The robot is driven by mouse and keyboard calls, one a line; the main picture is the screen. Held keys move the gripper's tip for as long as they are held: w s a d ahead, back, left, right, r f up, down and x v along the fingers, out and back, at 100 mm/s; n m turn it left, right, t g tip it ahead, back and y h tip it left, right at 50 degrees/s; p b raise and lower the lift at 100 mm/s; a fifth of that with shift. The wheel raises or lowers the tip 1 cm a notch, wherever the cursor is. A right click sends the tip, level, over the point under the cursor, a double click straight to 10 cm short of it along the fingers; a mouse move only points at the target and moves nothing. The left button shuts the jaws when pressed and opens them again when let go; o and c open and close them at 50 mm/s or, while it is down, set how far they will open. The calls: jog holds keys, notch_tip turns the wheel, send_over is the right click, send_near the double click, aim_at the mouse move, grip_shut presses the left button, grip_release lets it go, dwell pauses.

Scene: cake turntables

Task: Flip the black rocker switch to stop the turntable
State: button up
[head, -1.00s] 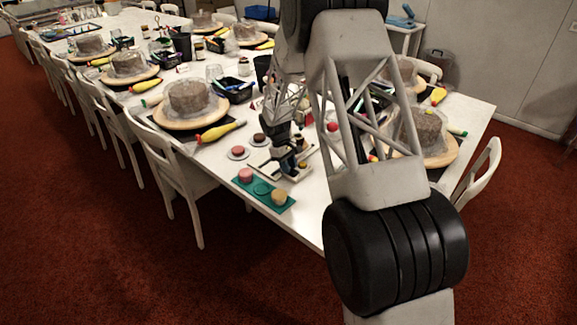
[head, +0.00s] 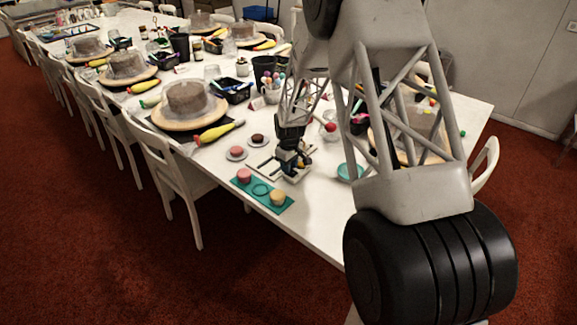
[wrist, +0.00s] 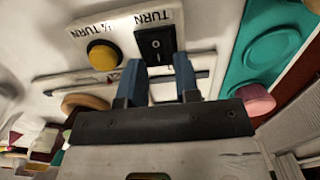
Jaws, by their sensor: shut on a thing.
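The black rocker switch (wrist: 155,43) sits on a white panel (wrist: 127,28) in the wrist view, beside the word TURN, which appears upside down. A round yellow button (wrist: 103,55) is left of it by the words 1/4 TURN. My gripper (wrist: 158,66) has its two blue fingers either side of the switch's near end, shut on it; the exact contact is hard to see. In the head view my gripper (head: 291,160) is low over the table's near end, and it hides the switch. A turntable (head: 410,152) with a wrapped cake is partly hidden behind my arm.
A teal tray (head: 262,190) with a pink and a yellow cake lies just in front of my gripper. Small plates with cakes (head: 236,153) are to its left. A teal bowl (head: 350,172) is right.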

jog(key=o, duration=0.9)
jog(key=shift+r, duration=0.1)
jog(key=shift+r, duration=3.75)
jog(key=shift+s+r, duration=0.1)
